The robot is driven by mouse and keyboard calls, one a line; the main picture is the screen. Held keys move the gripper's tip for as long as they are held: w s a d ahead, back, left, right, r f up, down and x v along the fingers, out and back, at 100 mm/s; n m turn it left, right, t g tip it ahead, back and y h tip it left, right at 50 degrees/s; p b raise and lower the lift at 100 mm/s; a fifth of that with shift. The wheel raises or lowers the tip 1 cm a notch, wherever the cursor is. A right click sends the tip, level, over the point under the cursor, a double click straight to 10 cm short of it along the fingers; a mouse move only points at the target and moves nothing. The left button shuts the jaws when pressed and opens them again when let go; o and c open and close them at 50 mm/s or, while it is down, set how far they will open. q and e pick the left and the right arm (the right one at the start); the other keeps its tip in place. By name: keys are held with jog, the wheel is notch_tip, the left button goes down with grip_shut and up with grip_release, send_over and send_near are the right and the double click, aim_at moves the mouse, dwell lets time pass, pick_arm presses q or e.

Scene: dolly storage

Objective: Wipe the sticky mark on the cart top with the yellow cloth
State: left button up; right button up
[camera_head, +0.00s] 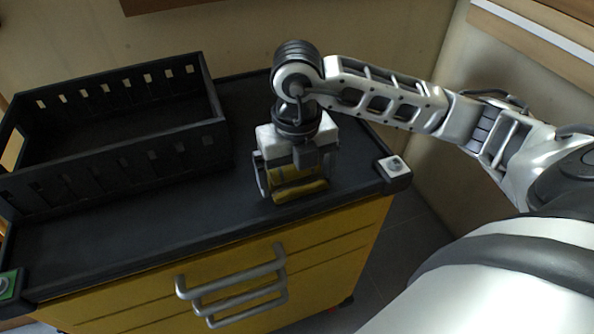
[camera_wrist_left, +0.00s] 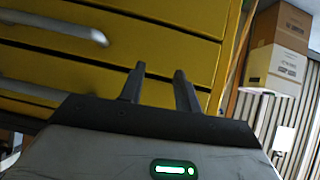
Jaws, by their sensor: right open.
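The yellow cloth (camera_head: 301,190) lies on the dark cart top (camera_head: 130,233), near its front edge and right of centre. My right gripper (camera_head: 291,183) points down over the cloth, with its fingers apart on either side of it; I cannot tell whether they touch it. Part of the cloth is hidden behind the gripper. I cannot make out the sticky mark in either view. My left gripper (camera_wrist_left: 158,88) shows only in the left wrist view. Its two fingers are apart with nothing between them, in front of the cart's yellow drawers (camera_wrist_left: 180,45).
A black slotted crate (camera_head: 130,155) stands on the left of the cart top. A small grey corner piece (camera_head: 395,168) sits at the right front corner, a green one (camera_head: 8,285) at the left. Drawer handles (camera_head: 235,287) stick out in front. Cardboard boxes (camera_wrist_left: 278,55) stand beyond the cart.

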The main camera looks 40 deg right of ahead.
jog(key=shift+r, duration=0.2)
jog(key=shift+r+p, duration=0.6)
jog(key=shift+r, duration=0.1)
jog(key=shift+c, duration=0.4)
jog(key=c, duration=1)
jog(key=shift+r, duration=0.1)
jog(key=shift+r+p, duration=2)
jog(key=shift+r, duration=0.9)
